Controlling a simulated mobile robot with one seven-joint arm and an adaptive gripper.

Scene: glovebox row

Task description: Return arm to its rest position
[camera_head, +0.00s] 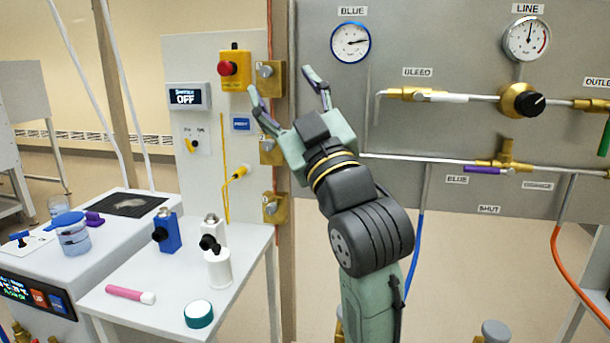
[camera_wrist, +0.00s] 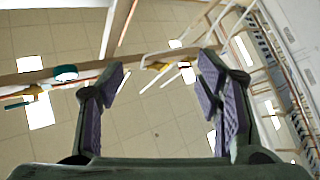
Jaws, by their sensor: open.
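My gripper (camera_head: 283,88) is raised in front of the wall panel, its fingers pointing up and to the left. The two fingers are spread apart with nothing between them. In the wrist view my gripper (camera_wrist: 160,100) is also open and empty, with purple pads on the inner faces. My green and dark grey arm reaches up from the bottom of the head view and covers part of the panel.
Close by are a yellow box with a red button (camera_head: 228,68), brass fittings (camera_head: 269,150) and a blue gauge (camera_head: 350,42). Brass valves (camera_head: 521,100) and pipes are at right. A white side table (camera_head: 170,300) holds several bottles. A white machine (camera_head: 100,240) stands left.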

